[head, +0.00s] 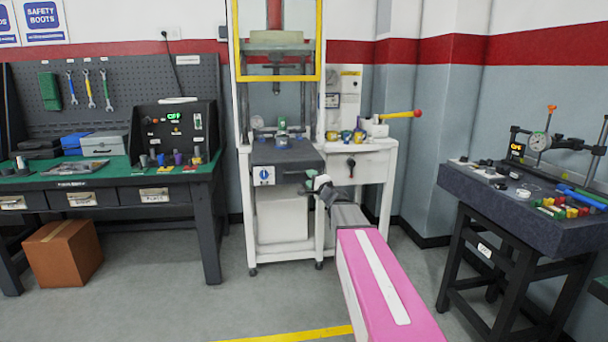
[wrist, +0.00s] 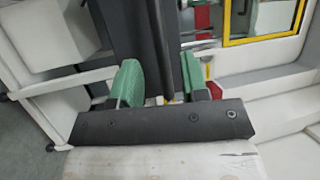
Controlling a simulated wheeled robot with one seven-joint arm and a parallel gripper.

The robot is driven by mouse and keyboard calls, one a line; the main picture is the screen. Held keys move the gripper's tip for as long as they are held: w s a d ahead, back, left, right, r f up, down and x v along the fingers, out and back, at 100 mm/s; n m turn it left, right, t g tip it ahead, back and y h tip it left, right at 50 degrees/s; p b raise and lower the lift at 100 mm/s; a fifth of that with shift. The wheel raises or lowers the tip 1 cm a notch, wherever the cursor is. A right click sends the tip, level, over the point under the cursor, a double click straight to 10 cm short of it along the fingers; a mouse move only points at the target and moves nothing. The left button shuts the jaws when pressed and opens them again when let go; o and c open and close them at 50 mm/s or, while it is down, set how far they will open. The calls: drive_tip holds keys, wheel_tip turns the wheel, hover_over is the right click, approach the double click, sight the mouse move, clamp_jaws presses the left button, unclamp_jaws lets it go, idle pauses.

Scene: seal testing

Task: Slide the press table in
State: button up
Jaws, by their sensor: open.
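The press table (head: 284,154) is a dark grey slab that juts forward out of the white press frame (head: 244,150) in the head view. Its front face carries a small blue-and-white dial plate (head: 263,176). My gripper (head: 318,184) is at the right end of that front face, at about the slab's height. In the wrist view my gripper (wrist: 163,80) is open, with green finger pads to either side of a dark upright edge of the press table (wrist: 161,40). Contact between pads and slab cannot be told. The far side of the slab is hidden.
A yellow guard frame (head: 278,78) stands above the table. A white side cabinet (head: 372,150) with a red-knobbed lever (head: 416,114) stands at right. A dark bench (head: 540,215) stands further right, a green-topped workbench (head: 105,183) at left. Floor in front is clear.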

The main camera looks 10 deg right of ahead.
drive_tip(key=x, duration=0.5)
drive_tip(key=shift+w+a, duration=0.15)
drive_tip(key=shift+w, duration=0.2)
clamp_jaws()
